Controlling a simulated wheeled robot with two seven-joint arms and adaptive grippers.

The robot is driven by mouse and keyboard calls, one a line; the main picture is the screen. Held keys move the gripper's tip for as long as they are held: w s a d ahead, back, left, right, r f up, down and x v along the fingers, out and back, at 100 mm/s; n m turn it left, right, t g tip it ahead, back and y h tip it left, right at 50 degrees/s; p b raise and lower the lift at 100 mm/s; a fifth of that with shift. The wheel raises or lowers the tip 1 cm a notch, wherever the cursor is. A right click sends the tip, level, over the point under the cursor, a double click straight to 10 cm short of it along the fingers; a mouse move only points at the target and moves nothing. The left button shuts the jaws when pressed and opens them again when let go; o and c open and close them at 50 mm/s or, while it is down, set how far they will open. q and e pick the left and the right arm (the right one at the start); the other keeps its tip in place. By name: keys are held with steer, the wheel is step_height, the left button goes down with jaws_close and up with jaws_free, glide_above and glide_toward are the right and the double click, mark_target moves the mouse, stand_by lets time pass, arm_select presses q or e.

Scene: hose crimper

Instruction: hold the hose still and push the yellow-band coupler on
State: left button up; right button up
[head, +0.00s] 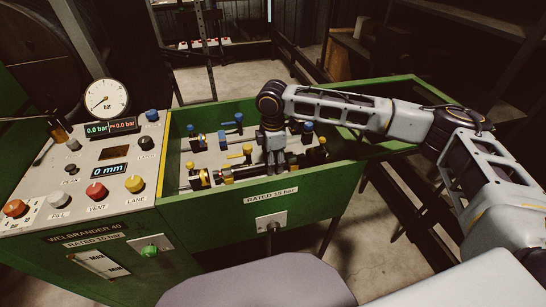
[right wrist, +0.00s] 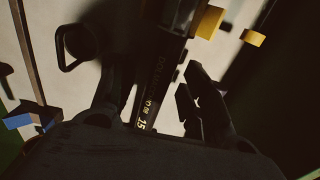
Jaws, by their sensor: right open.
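My right gripper (head: 276,165) points down into the green trough, over the black hose (head: 245,172) that lies along it. In the right wrist view, its fingers (right wrist: 155,100) are apart, one on each side of a dark cylinder with pale lettering (right wrist: 150,100); I cannot tell whether they touch it. A yellow band (right wrist: 208,22) shows at the far end of that cylinder. In the head view, black and yellow fittings (head: 200,178) lie left of the gripper; I cannot tell which is the coupler. My left gripper is out of view.
The green trough (head: 320,178) has raised walls around the work. Blue-handled valves (head: 238,118) stand at its back and a yellow-handled one (head: 247,150) stands close left of my gripper. A control panel (head: 75,190) with knobs and a gauge (head: 103,98) is at left.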

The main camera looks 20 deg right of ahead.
jaws_close()
stand_by(0.7)
stand_by(0.5)
